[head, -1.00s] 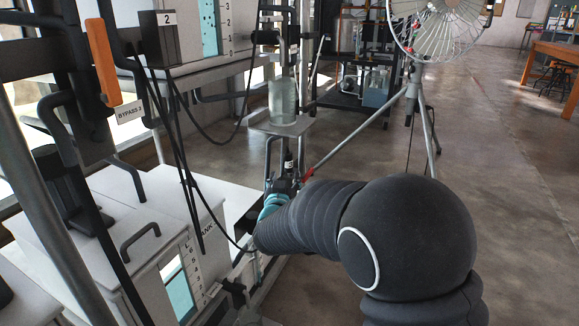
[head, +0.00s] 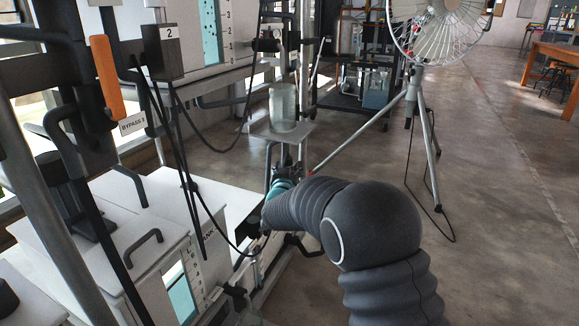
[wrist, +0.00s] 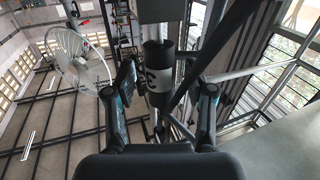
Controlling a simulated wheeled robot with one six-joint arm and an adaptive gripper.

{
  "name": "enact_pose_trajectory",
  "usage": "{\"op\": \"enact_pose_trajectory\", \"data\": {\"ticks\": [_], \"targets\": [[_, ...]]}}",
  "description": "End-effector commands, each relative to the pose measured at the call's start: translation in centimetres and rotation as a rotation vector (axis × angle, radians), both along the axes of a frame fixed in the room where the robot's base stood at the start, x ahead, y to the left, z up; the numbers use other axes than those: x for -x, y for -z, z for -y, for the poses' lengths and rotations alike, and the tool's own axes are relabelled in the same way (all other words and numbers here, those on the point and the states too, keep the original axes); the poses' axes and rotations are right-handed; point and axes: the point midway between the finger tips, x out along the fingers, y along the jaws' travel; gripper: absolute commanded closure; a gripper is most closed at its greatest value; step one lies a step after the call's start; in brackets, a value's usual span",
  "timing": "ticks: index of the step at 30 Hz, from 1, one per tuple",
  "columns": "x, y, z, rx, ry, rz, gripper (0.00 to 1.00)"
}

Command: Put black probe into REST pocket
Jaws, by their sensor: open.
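My gripper (head: 281,187) reaches to the rig in the head view, where my arm hides part of it. In the wrist view my gripper (wrist: 165,88) is open, one finger on each side of a black cylinder (wrist: 158,58) with a white marked band. The cylinder stands between the fingers, with a gap visible on the left. I cannot tell whether it is the black probe or a fitting of the rig. I cannot make out a REST label in either view.
A glass jar (head: 283,108) stands on a small shelf above my gripper. Black cables hang from the box marked 2 (head: 163,50). An orange handle (head: 106,75) and white tank lids (head: 110,235) are at left. A fan (head: 438,30) stands at right, with open floor around it.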

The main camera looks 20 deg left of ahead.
Motion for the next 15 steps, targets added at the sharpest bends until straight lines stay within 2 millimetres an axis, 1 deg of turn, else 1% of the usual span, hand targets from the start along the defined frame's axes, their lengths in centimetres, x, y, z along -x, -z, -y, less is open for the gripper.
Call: {"op": "enact_pose_trajectory", "data": {"ticks": [4, 15], "targets": [[-0.51, 0.01, -0.14, 0.0, 0.0, 0.0, 0.46], [-0.57, 0.06, -0.16, 0.0, -0.001, 0.0, 0.46]]}}
